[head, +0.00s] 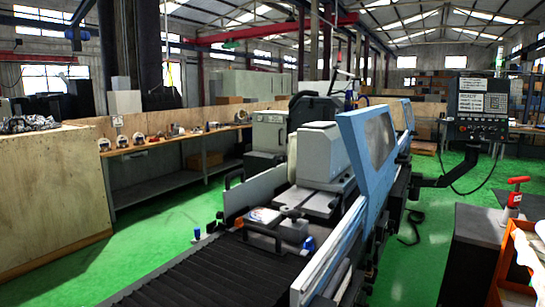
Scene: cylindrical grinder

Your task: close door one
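The cylindrical grinder (320,155) stands ahead, its long bed running toward me. A blue door (350,140) with a clear window stands upright along the machine's right side. A second blue framed panel (404,114) shows behind it, farther along. I cannot tell which of these is door one. The near end of the bed, left of the blue front rail (335,250), lies open to view. The blue door's handle is not clearly visible. Neither of my grippers is in view.
A control panel (482,108) hangs on an arm right of the grinder. A dark cabinet (475,245) with a red-handled tool (516,190) stands at near right. A wooden crate (45,195) and workbench (175,140) line the left.

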